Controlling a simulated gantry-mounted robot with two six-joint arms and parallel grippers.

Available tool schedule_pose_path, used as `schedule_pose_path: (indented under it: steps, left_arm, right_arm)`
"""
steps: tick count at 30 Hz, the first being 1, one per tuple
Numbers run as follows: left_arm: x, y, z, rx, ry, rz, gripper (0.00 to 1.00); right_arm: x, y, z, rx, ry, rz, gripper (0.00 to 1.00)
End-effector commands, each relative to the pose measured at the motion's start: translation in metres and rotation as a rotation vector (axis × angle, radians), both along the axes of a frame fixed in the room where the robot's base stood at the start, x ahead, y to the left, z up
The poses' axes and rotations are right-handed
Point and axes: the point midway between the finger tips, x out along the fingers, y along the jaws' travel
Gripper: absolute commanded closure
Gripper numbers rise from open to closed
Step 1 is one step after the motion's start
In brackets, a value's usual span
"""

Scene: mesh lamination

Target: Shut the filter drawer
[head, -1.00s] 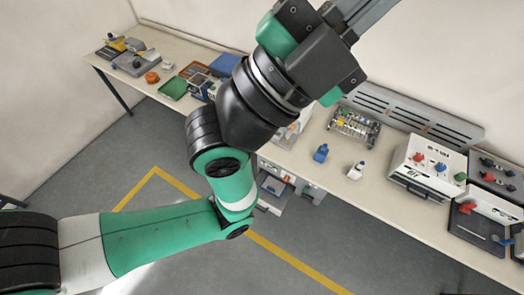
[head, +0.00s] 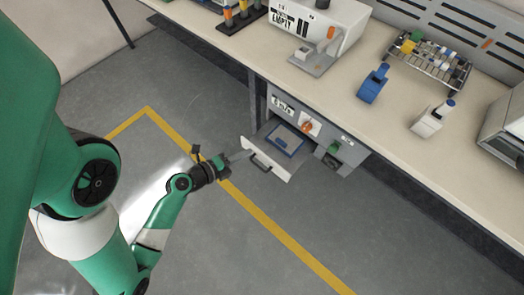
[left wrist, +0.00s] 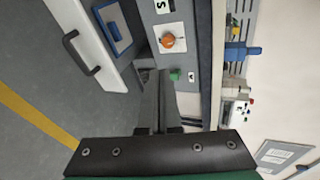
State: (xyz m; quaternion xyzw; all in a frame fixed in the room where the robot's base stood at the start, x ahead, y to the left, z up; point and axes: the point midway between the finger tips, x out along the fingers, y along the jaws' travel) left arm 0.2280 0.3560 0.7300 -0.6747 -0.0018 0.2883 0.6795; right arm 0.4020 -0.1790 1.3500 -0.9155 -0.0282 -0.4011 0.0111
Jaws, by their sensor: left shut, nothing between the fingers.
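The filter drawer (head: 279,171) stands pulled out of the grey cabinet under the bench, with a dark bar handle (head: 260,164) on its pale front. A blue-framed flat piece (head: 285,140) lies inside it. My right gripper is not in view.
The cabinet front carries an orange knob (head: 307,126) and a green button (head: 334,148). The floor before the drawer is clear.

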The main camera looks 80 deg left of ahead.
Motion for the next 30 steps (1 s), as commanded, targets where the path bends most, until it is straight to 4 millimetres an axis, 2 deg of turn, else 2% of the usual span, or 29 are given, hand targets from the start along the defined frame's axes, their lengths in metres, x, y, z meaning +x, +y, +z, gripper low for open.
schedule_pose_path:
  steps: [1, 3, 6, 10, 20, 26, 30]
  left_arm:
    - [-0.020, -0.008, -0.063, -0.051, 0.029, 0.056, 1.00]
    - [-0.038, -0.016, -0.097, -0.100, 0.053, 0.117, 1.00]
    - [-0.053, -0.021, -0.123, -0.137, 0.067, 0.176, 1.00]
    - [-0.058, -0.016, -0.128, -0.142, 0.067, 0.207, 1.00]
    - [-0.052, -0.012, -0.129, -0.144, 0.074, 0.203, 1.00]
    - [-0.034, -0.002, -0.136, -0.136, 0.066, 0.195, 1.00]
    - [-0.011, 0.015, -0.153, -0.135, 0.066, 0.198, 1.00]
  right_arm:
    - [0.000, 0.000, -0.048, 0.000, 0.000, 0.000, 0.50]
    - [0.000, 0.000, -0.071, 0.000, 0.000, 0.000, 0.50]
    - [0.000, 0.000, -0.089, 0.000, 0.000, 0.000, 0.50]
    - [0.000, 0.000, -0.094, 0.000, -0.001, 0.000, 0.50]
    - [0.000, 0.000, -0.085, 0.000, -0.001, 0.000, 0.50]
    - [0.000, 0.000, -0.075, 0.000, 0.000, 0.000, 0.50]
    - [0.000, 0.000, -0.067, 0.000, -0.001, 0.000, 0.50]
